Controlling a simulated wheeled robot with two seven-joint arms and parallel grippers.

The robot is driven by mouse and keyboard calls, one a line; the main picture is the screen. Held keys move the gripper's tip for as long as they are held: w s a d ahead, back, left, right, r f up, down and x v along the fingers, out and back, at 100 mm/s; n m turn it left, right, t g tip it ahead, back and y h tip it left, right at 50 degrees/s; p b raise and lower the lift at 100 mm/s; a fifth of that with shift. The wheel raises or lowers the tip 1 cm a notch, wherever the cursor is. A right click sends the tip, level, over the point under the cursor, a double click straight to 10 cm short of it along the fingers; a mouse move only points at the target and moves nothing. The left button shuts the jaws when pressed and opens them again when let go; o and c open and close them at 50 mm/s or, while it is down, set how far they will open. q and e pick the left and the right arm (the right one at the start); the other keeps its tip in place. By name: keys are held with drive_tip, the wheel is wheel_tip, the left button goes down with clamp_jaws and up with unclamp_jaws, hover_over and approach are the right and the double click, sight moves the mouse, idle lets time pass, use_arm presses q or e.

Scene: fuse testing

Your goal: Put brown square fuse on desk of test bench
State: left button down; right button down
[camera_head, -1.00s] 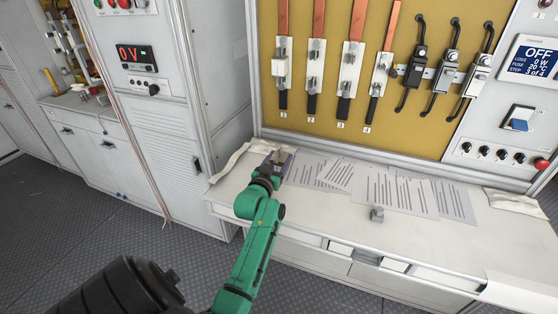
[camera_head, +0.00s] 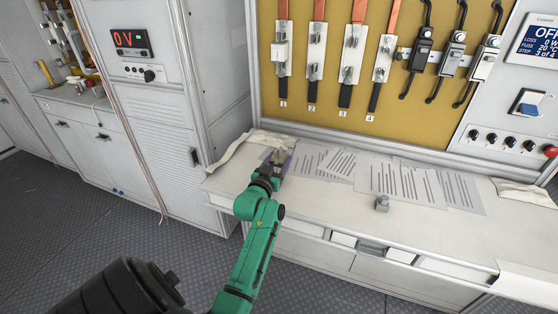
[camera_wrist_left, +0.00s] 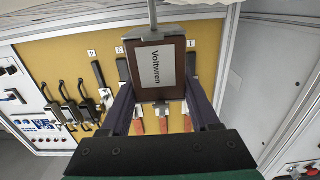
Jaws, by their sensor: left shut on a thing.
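The brown square fuse (camera_wrist_left: 146,62) with a white label fills the upper middle of the left wrist view. It sits between the two purple fingers of my left gripper (camera_wrist_left: 160,100), which is shut on it. In the head view my left gripper (camera_head: 275,161) is over the left end of the desk (camera_head: 325,206) of the test bench, by the papers. The fuse is hard to make out there, and I cannot tell whether it touches the desk. My right gripper is not in view.
Papers (camera_head: 400,183) cover the back of the desk, with cloths (camera_head: 245,148) at its left end and right end. A yellow panel (camera_head: 395,115) with fuse holders and switches rises behind. The front left of the desk is clear.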

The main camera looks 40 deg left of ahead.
use_arm(q)
drive_tip(key=shift+f, duration=0.25)
drive_tip(key=shift+c, duration=0.2)
unclamp_jaws()
drive_tip(key=shift+f, duration=0.15)
drive_tip(key=b+v, duration=0.1)
drive_tip(key=v, duration=1.3)
drive_tip(key=shift+s, duration=0.3)
drive_tip(key=shift+d, duration=0.25)
